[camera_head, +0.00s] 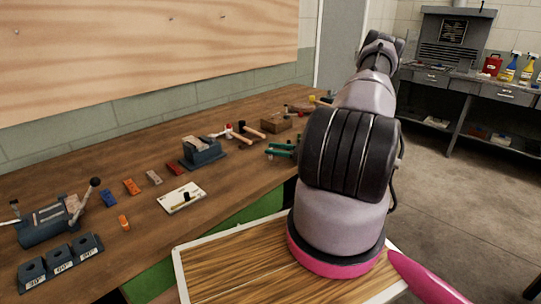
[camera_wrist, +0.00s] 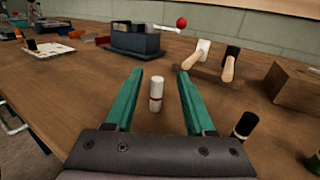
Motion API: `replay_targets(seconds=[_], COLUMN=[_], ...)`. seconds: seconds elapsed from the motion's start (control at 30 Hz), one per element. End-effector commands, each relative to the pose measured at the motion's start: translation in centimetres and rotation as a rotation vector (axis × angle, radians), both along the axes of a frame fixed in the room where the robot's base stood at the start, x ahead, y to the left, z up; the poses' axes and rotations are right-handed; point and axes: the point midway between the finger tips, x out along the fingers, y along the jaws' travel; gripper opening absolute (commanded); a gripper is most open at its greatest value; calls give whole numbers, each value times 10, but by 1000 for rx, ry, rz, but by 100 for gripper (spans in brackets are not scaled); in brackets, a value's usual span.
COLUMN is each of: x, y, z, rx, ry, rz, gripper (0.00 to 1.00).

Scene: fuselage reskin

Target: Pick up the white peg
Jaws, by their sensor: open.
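In the head view my gripper (camera_head: 282,150) is partly hidden behind my arm, over the bench's right part. I cannot clearly make out the peg there.
A black peg (camera_wrist: 244,126) stands just right of my right finger. Coloured blocks (camera_head: 132,187) and a white board (camera_head: 182,198) lie farther left.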

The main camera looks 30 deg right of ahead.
Motion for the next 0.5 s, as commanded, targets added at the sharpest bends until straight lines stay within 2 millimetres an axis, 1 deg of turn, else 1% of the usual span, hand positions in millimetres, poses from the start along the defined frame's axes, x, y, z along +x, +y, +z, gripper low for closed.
replay_targets(seconds=[0.03,0.1,0.2,0.33,0.5], x=[4,11,20,26,27], y=[8,18,28,35,35], z=[0,0,0,0,0], rx=[1,1,1,0,0], ry=[0,0,-1,0,0], rz=[3,4,4,2,1], gripper=[55,55,55,55,55])
